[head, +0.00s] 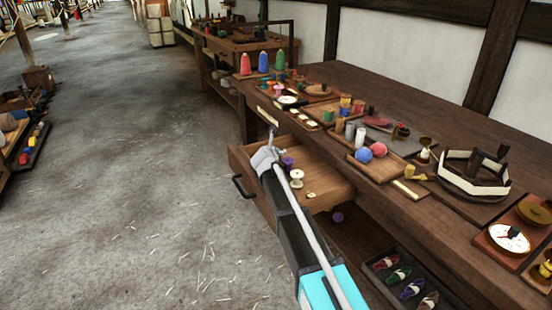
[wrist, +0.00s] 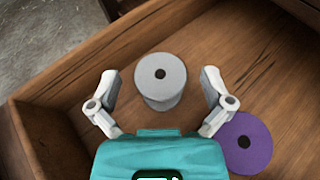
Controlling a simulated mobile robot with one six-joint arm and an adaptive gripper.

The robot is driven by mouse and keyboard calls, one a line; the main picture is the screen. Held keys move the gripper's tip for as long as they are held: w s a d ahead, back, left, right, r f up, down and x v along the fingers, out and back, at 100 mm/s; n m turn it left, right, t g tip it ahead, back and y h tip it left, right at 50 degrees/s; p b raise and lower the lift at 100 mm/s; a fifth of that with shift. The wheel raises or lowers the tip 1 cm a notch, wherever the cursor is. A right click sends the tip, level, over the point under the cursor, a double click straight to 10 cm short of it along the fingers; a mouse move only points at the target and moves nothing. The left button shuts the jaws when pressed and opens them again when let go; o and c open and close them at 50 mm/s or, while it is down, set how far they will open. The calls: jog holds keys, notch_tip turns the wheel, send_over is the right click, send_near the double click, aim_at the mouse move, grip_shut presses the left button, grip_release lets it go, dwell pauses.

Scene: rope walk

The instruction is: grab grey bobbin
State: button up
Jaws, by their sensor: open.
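The grey bobbin (wrist: 160,84) stands upright in the open drawer, its round top with a dark centre hole facing the wrist camera. My gripper (wrist: 159,76) is open, with one finger on each side of the bobbin and a visible gap to both. Nothing is held. In the head view my gripper (head: 266,155) is over the left part of the drawer (head: 325,190), and I cannot make out the grey bobbin there.
A purple bobbin (wrist: 243,143) stands close to my right finger in the wrist view. A white bobbin (head: 296,178) stands in the drawer beyond it. The drawer's wooden wall (wrist: 75,70) runs close on the left. The workbench (head: 440,210) above holds spools and trays.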

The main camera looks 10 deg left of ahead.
dwell(0.4)
jog(key=c, duration=1)
jog(key=shift+r, duration=0.15)
notch_tip(320, 180, up, 2)
jog(key=shift+r+p, duration=0.1)
jog(key=shift+p, duration=1.15)
jog(key=shift+s+a+r+p, duration=0.3)
jog(key=shift+a+r+p, duration=1.45)
jog(key=shift+a, duration=0.55)
jog(key=shift+s+a+r+p, duration=0.35)
jog(key=shift+a+r+p, duration=1.45)
jog(key=shift+a, duration=0.55)
jog(key=shift+s+a+r+p, duration=0.3)
jog(key=shift+a+r+p, duration=1.45)
jog(key=shift+a, duration=0.55)
